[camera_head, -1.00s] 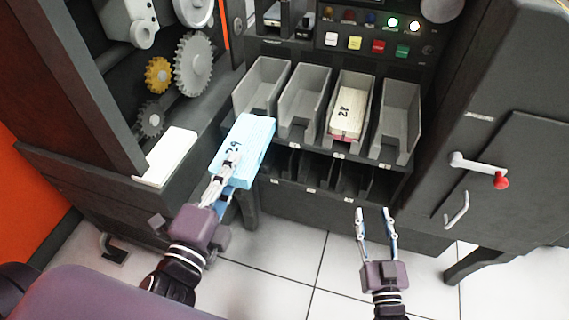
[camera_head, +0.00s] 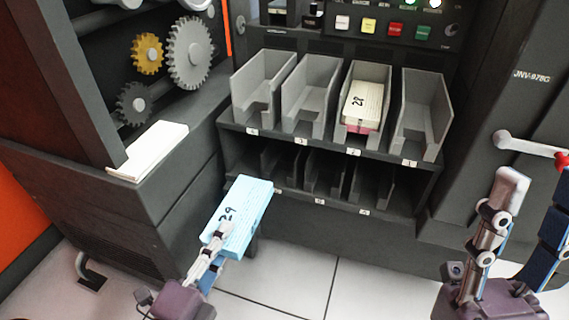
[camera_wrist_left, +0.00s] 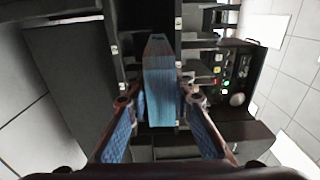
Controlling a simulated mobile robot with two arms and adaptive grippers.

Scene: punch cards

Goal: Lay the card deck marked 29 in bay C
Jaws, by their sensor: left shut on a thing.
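The light blue card deck (camera_head: 250,202), marked 29, is held in my left gripper (camera_head: 222,236), in front of the bay rack and below its upper row. In the left wrist view the deck (camera_wrist_left: 160,84) stands between the two fingers of the gripper (camera_wrist_left: 158,98). The rack (camera_head: 330,148) has an upper row of grey bins and a lower row of dark bays (camera_head: 322,180). Its small labels are too small to read surely, so I cannot tell which bay is C. My right gripper (camera_head: 538,190) is open and empty at the lower right.
A cream deck (camera_head: 363,103) marked 28 lies in an upper bin; the other upper bins look empty. A white block (camera_head: 150,148) lies on the ledge at left, below gears (camera_head: 190,52). A cabinet handle (camera_head: 530,148) juts out near my right gripper. Buttons (camera_head: 370,26) are above the bins.

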